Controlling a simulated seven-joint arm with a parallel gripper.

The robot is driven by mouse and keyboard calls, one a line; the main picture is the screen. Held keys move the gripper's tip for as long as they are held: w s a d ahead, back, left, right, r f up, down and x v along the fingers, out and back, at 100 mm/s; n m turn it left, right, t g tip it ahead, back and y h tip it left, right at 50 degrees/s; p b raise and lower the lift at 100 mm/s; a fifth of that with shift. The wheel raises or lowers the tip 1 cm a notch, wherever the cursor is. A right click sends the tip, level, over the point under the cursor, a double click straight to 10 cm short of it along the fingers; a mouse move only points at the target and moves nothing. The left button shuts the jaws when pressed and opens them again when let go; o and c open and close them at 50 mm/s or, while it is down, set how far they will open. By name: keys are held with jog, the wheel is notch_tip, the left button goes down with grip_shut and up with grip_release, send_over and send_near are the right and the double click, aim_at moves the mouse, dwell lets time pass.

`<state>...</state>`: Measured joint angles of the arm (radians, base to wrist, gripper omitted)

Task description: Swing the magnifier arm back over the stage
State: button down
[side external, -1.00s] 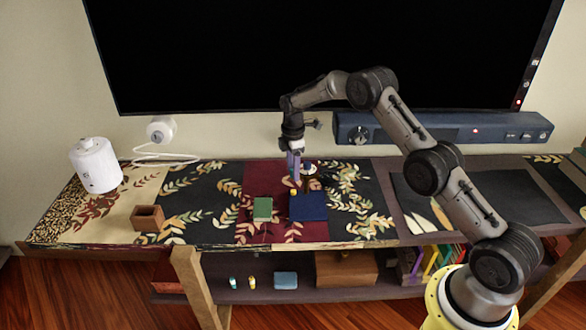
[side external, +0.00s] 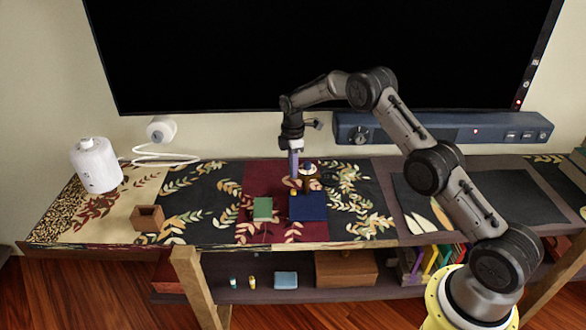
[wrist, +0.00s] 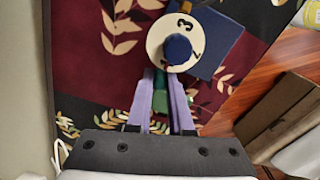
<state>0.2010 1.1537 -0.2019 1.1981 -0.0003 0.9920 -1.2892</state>
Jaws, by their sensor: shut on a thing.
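A round cream dial-like disc with numerals and a blue knob (wrist: 178,48) sits over a dark blue block (wrist: 228,42). In the side view the disc (side external: 309,169) is above brown parts, behind the blue block (side external: 308,208). I cannot tell which small parts are the magnifier arm and the stage. My gripper (side external: 294,177) points down just left of the disc. Its purple fingers (wrist: 162,78) are close together at the disc's edge. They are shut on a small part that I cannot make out. A small yellow piece (side external: 293,193) is below the fingertips.
A green block (side external: 263,208) lies left of the blue block. A brown open box (side external: 147,218) and a white canister (side external: 96,165) stand further left. A blue-grey bar (side external: 440,129) and a large black screen (side external: 320,55) are behind. The patterned cloth between box and green block is clear.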

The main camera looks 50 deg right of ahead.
jog(key=d+m, duration=0.6)
jog(key=m, duration=1.2)
jog(key=shift+d, duration=0.2)
jog(key=shift+r+m, duration=0.1)
jog(key=shift+m, duration=0.2)
jog(key=c, duration=0.8)
grip_release()
notch_tip(320, 180, up, 14)
jog(key=shift+f, duration=0.15)
